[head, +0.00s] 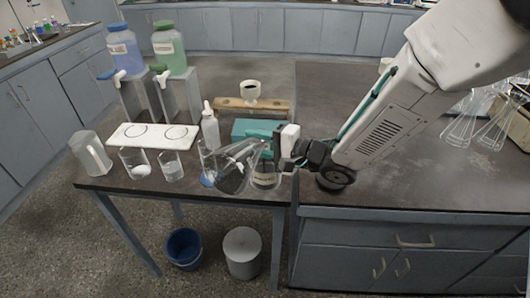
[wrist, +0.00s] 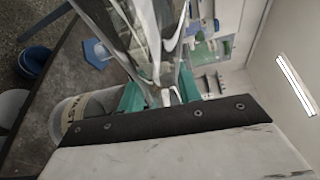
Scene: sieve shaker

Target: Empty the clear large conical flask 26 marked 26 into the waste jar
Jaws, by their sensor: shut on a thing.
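The clear large conical flask (head: 235,168) is held tilted on its side above the right end of the small table in the head view, its wide base to the left. In the wrist view the clear glass (wrist: 150,35) fills the top middle. No marking on it can be read. My gripper (head: 284,150) is shut on the flask. A labelled clear jar with a dark band, seemingly the waste jar (head: 265,178), stands just below the gripper, partly behind the flask. It also shows in the wrist view (wrist: 68,115). Whether any liquid is in the flask cannot be told.
Glass beakers (head: 171,167) and a pitcher (head: 91,153) stand at the table's left. A white bottle (head: 210,127), a teal box (head: 254,130) and a wooden stand (head: 238,105) are behind the flask. A blue bucket (head: 184,249) is on the floor. The right bench (head: 420,180) has free room.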

